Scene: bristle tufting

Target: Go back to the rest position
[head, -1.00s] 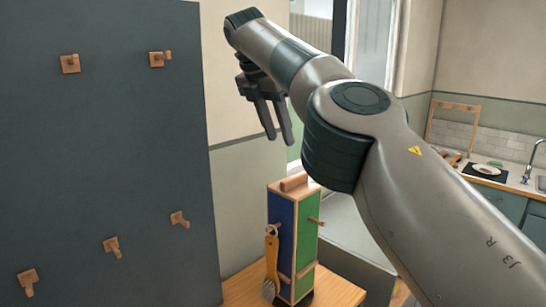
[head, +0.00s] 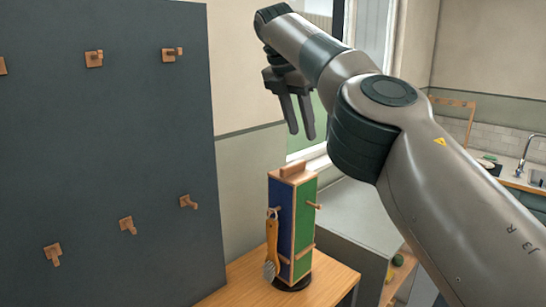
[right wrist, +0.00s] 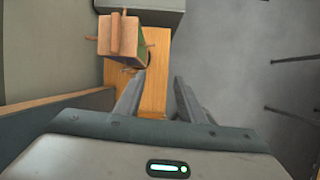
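My right gripper (head: 300,116) is in the air above and slightly to the right of a blue and green wooden holder in the head view. Its two fingers are apart with nothing between them; the right wrist view also shows the open fingers (right wrist: 158,100). The holder (head: 305,220) stands upright on a wooden table, with pegs on its sides. A tool with an orange handle (head: 271,243) hangs from a peg on its blue side. The holder's top shows in the right wrist view (right wrist: 118,35). My left gripper is not in view.
A dark panel (head: 110,140) with several wooden pegs stands at the left. The wooden table (head: 235,290) is below the holder. A grey cabinet (head: 360,215) stands behind it, and a sink counter (head: 530,180) is at the far right.

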